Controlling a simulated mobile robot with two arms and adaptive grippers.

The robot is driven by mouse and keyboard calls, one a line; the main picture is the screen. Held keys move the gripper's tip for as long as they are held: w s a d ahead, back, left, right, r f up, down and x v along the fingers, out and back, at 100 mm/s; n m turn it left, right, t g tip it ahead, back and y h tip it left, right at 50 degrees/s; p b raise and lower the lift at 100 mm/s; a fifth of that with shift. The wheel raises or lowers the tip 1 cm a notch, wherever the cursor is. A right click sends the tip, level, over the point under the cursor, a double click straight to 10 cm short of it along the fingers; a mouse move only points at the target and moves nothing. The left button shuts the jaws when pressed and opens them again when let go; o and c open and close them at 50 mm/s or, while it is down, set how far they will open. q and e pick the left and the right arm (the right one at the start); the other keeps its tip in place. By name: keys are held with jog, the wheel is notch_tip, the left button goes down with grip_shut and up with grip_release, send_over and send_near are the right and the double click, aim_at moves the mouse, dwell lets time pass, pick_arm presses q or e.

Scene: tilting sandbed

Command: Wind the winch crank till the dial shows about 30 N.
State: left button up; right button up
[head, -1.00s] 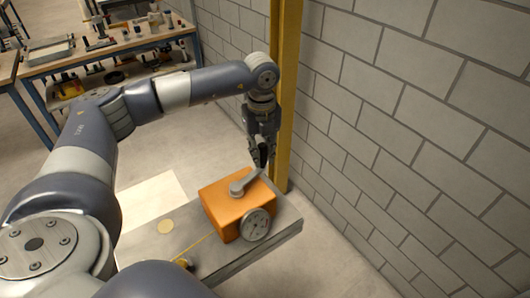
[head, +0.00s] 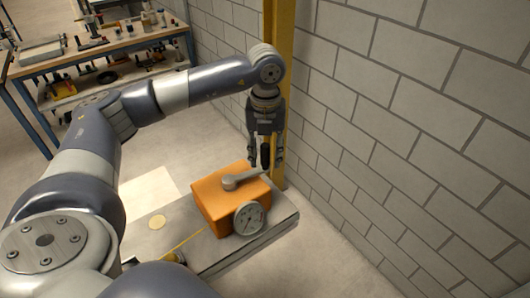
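The winch is an orange box (head: 215,205) on a grey bench plate (head: 215,255). Its grey crank arm (head: 243,178) lies across the top and points right and slightly away from me. A dark upright handle (head: 265,155) stands at the crank's outer end. My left gripper (head: 265,162) points down over that end, with a finger on each side of the handle. The fingers look apart; I cannot tell whether they touch it. The round dial (head: 249,218) is on the box's front; its reading is too small to make out. My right gripper is not in view.
A yellow post (head: 279,60) and a grey block wall (head: 400,130) stand close behind and right of the winch. A workbench with tools (head: 110,48) is at the back left.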

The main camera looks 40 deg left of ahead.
pick_arm(q)
notch_tip(320, 180, up, 12)
dwell(0.7)
dwell(0.5)
